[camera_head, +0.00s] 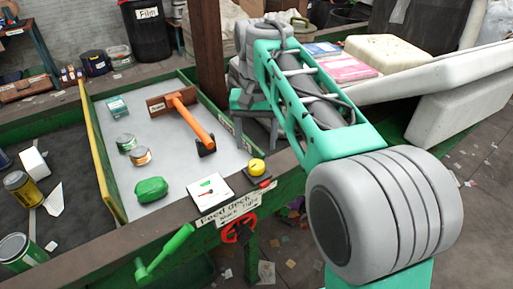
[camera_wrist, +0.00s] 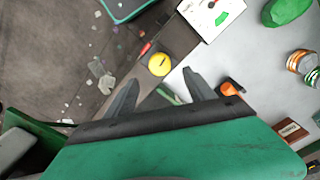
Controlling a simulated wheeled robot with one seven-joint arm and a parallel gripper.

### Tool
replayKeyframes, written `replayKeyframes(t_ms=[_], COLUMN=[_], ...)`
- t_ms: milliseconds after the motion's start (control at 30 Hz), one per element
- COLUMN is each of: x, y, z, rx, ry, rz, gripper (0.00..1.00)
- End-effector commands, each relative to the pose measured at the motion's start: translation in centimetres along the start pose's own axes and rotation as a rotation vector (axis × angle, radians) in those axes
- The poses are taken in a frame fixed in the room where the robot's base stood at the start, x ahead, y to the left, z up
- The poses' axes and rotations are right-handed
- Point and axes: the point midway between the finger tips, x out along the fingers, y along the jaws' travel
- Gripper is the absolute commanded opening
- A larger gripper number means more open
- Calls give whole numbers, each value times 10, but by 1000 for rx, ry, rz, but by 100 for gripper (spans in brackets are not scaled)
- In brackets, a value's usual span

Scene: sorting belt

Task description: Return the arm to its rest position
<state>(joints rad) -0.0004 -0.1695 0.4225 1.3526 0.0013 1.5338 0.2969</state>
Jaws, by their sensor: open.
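My gripper shows in the wrist view (camera_wrist: 160,85) with its two grey fingers spread apart and nothing between them. In the head view my gripper (camera_head: 256,130) hangs over the near right corner of the grey sorting deck (camera_head: 185,165), above the yellow button (camera_head: 257,167). The button also shows just beyond the fingers in the wrist view (camera_wrist: 159,64). My teal and grey arm reaches from the lower right up to the wrist at top centre and hides part of what lies behind it.
A brown post (camera_head: 208,50) stands close left of my wrist. White panels (camera_head: 440,80) lie behind my arm. A green lever (camera_head: 165,248) sticks out in front.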

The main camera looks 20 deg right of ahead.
Motion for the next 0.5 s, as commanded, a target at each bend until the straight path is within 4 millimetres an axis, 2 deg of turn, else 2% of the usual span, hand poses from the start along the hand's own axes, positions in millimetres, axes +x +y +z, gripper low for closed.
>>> replayKeyframes(t_ms=[367,500], x=[0,9], y=[0,5], z=[0,18], rx=[0,-44], ry=[-1,37], rz=[0,-10], gripper=[63,63])
